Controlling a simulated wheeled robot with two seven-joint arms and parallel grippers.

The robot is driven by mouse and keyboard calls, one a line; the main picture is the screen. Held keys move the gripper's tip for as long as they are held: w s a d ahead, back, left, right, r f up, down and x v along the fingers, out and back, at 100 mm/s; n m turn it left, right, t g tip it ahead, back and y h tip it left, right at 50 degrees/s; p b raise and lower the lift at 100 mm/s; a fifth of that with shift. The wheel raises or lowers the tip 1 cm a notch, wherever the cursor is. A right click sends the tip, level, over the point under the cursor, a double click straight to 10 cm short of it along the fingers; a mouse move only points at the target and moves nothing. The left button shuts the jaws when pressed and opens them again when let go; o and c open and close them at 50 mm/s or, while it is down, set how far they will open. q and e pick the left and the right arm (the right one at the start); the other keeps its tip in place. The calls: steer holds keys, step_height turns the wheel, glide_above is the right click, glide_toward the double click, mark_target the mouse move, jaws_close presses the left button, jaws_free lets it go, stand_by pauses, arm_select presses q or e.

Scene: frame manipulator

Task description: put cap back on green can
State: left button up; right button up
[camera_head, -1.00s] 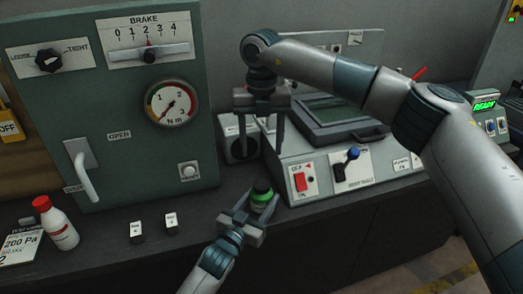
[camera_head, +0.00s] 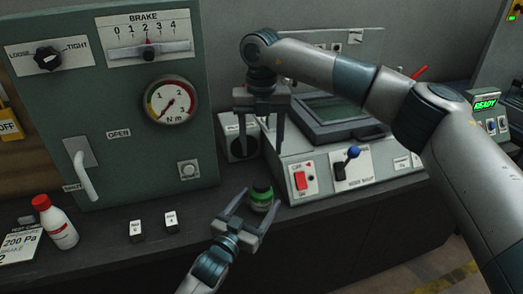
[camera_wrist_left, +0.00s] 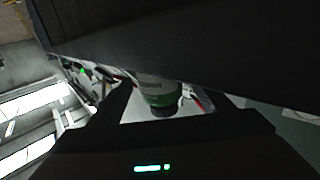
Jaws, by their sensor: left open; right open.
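The green can (camera_head: 262,197) stands upright near the front edge of the dark counter and has a dark top. I cannot tell for sure whether that top is a separate cap. In the left wrist view the can (camera_wrist_left: 160,97) shows between the fingers, with its dark end lower in the picture. My left gripper (camera_head: 260,200) is open, its fingertips on either side of the can; contact cannot be made out. My right gripper (camera_head: 263,142) is open and empty, pointing down above and behind the can, in front of the console.
A console (camera_head: 330,170) with a red switch and blue-knobbed lever stands right behind the can. A tall green panel (camera_head: 120,165) with a gauge is at the left. A white bottle with red cap (camera_head: 58,228) and two small switches (camera_head: 153,226) are on the counter.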

arm_select(q)
steer(key=b+v, duration=0.2)
steer(key=v, duration=1.3)
steer(key=shift+f, duration=0.1)
